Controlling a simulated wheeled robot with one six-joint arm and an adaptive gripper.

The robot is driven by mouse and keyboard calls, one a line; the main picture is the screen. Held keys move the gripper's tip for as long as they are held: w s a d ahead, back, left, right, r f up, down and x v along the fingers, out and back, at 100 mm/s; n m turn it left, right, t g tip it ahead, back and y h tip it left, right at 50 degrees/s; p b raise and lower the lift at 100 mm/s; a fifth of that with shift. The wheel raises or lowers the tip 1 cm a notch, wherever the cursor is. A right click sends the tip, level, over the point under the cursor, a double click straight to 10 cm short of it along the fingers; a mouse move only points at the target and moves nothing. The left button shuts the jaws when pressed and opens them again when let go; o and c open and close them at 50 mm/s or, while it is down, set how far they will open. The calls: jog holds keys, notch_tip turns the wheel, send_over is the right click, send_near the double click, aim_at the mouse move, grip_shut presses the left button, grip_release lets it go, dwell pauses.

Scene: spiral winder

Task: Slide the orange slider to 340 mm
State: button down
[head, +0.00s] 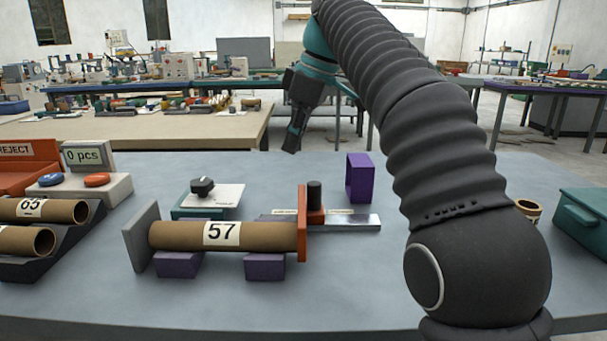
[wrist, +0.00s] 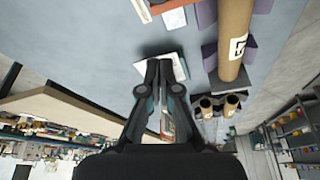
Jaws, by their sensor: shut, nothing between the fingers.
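The orange slider (head: 303,225) stands upright on a metal rail (head: 350,223), with a black knob (head: 314,194) on its right side. Its plate is at the right end of a brown tube marked 57 (head: 180,236); I cannot tell whether they touch. A grey end plate (head: 141,235) stands at the tube's left end. The scale print is too small to read. My gripper (head: 292,148) is raised near the table's back edge, apart from the slider. In the wrist view my gripper (wrist: 164,64) has its fingers together and empty. The tube also shows there (wrist: 231,65).
Purple blocks (head: 265,267) support the tube. A teal box with a black dial (head: 202,187) stands behind it; a purple block (head: 359,178) stands behind the rail. A rack with tubes (head: 35,255) is left, a teal case (head: 583,222) right. The table's front is clear.

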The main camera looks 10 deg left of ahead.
aim_at(303, 186)
jog(key=b+x, duration=0.2)
jog(key=x, duration=0.5)
jog(key=shift+f, duration=0.1)
jog(key=d, duration=0.3)
jog(key=shift+s+r+b, duration=0.1)
jog(key=shift+r+b, duration=0.25)
jog(key=shift+s+d, duration=0.1)
jog(key=shift+d, duration=0.5)
